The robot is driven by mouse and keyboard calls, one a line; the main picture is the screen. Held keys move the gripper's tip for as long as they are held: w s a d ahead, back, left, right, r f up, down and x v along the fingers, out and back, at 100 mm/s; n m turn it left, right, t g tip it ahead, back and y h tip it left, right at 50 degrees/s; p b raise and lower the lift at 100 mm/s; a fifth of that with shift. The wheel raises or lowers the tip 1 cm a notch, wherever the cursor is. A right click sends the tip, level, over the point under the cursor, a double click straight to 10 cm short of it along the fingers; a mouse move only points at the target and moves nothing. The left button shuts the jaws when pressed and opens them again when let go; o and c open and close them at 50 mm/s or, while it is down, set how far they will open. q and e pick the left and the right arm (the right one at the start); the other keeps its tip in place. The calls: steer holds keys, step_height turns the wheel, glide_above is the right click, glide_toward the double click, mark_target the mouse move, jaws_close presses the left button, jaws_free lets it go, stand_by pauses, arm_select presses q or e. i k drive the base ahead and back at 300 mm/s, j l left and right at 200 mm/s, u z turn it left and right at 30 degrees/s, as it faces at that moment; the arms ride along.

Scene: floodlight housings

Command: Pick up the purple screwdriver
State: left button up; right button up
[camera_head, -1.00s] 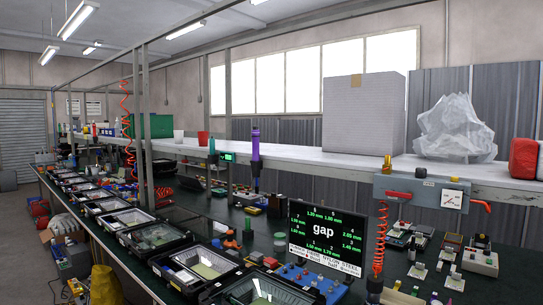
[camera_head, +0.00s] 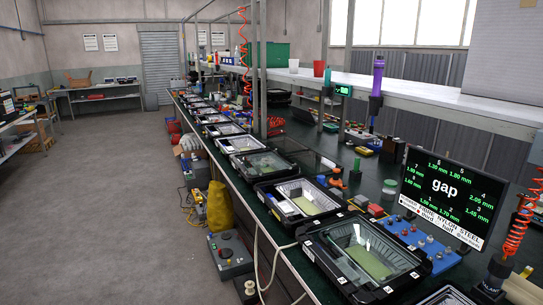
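The purple screwdriver (camera_head: 377,78) hangs upright at the front of the white shelf, right of the centre in the head view. Its purple body shows above a dark holder (camera_head: 374,108), and a dark lower part reaches down toward the bench. Neither of my grippers is in view.
A long bench carries a row of black floodlight housings (camera_head: 365,250). A gap display screen (camera_head: 450,192) stands at the right, in front of the shelf. A white shelf (camera_head: 450,101) runs behind. A yellow bag (camera_head: 219,208) and grey box (camera_head: 230,254) stand beside the bench. The left floor (camera_head: 100,200) is clear.

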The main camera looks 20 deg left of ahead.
mark_target(379, 64)
steer(key=i+j, duration=0.25)
steer(key=j, duration=0.15)
steer(key=i+j, duration=0.55)
steer(key=j, duration=0.2)
steer(key=i+j+z, duration=0.1)
steer(key=i+j, duration=0.15)
steer(key=j, duration=0.1)
